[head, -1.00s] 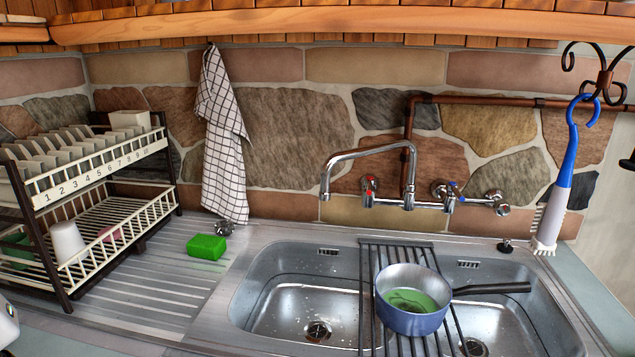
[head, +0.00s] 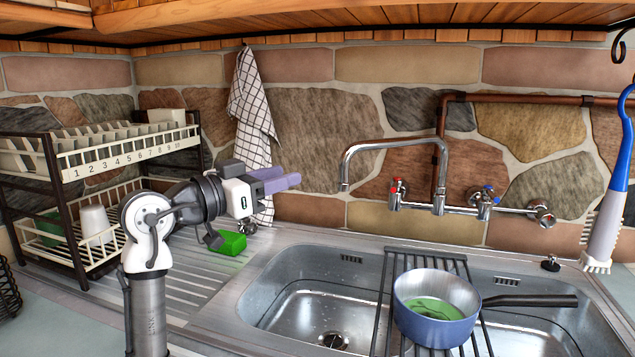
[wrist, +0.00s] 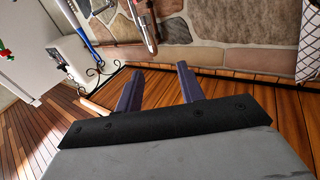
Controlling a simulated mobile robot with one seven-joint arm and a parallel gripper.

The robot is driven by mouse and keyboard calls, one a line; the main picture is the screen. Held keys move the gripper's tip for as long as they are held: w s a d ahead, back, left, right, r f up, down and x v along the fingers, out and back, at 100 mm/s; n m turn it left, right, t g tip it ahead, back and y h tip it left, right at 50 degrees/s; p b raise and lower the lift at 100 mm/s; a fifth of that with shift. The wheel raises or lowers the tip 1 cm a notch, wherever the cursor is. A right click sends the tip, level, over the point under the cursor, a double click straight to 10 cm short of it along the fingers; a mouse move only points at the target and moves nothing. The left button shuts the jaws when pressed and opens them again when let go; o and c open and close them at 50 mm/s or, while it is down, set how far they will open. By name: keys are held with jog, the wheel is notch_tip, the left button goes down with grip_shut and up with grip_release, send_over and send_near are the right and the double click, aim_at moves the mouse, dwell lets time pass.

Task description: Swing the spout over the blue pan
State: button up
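The chrome spout (head: 388,143) rises from the wall tap and reaches left. Its downturned end (head: 345,180) hangs to the left of the blue pan, on the left basin's side. The blue pan (head: 432,328) holds green liquid and stands on the black rack (head: 393,290) across the sink, its dark handle pointing right. My gripper (head: 298,180) is left of the spout, in front of the checked towel, and touches neither the spout nor the pan. In the wrist view my gripper (wrist: 160,72) shows two purple fingers apart with nothing between them.
The dish rack (head: 62,172) stands at the left. A green sponge (head: 232,243) lies on the drainboard below my gripper. Red and blue tap handles (head: 396,187) sit under the spout. A blue-and-white brush (head: 615,190) hangs at the right. A wooden shelf (head: 300,18) runs overhead.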

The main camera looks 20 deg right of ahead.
aim_at(340, 172)
jog(key=shift+g, duration=0.5)
jog(key=p+x, duration=0.1)
jog(key=x, duration=0.3)
jog(key=p+x, duration=0.1)
jog(key=x, duration=0.4)
jog(key=f+p+x, duration=0.1)
jog(key=x, duration=0.4)
jog(key=shift+s+d+f, duration=0.15)
jog(key=shift+s+d, duration=0.15)
jog(key=shift+d, duration=0.05)
grip_shut()
